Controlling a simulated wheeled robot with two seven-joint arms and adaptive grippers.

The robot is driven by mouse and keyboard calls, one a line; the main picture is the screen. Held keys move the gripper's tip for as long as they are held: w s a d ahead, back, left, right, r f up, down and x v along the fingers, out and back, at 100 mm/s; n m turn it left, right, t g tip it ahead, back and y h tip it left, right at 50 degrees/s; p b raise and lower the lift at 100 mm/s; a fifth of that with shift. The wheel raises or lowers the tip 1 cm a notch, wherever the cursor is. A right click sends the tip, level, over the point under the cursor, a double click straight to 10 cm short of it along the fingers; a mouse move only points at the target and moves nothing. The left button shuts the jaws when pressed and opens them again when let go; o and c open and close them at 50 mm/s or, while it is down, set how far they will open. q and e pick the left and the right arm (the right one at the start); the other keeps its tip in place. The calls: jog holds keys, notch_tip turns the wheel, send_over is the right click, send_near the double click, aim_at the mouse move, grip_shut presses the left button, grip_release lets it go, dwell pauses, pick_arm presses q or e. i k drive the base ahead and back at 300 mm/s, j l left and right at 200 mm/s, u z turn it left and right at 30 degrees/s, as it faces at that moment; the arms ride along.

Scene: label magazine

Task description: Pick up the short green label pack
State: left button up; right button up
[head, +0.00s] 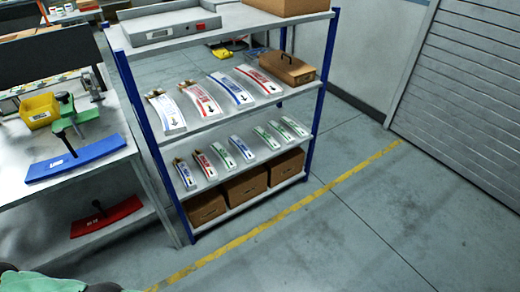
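Short label packs lie side by side on the middle shelf of a blue-posted rack in the head view. One with green markings (222,154) lies between a red-marked pack (204,165) and a blue-marked pack (242,149). Further right is another green-marked pack (267,137), and the rightmost short pack (294,126) also looks green. The colour of the pack just left of the rightmost is too small to be sure of. Neither gripper can be made out; only a teal and dark part, probably of my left arm, shows at the bottom left edge.
Longer red and blue packs (201,102) lie on the shelf above, beside a brown box (287,67). Cardboard boxes (245,186) fill the bottom shelf. A workbench with a yellow bin (40,108) and blue curved piece (77,158) stands left. The floor (350,220) right of the rack is clear.

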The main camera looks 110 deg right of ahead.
aim_at(230, 165)
jog(key=z, duration=3.4)
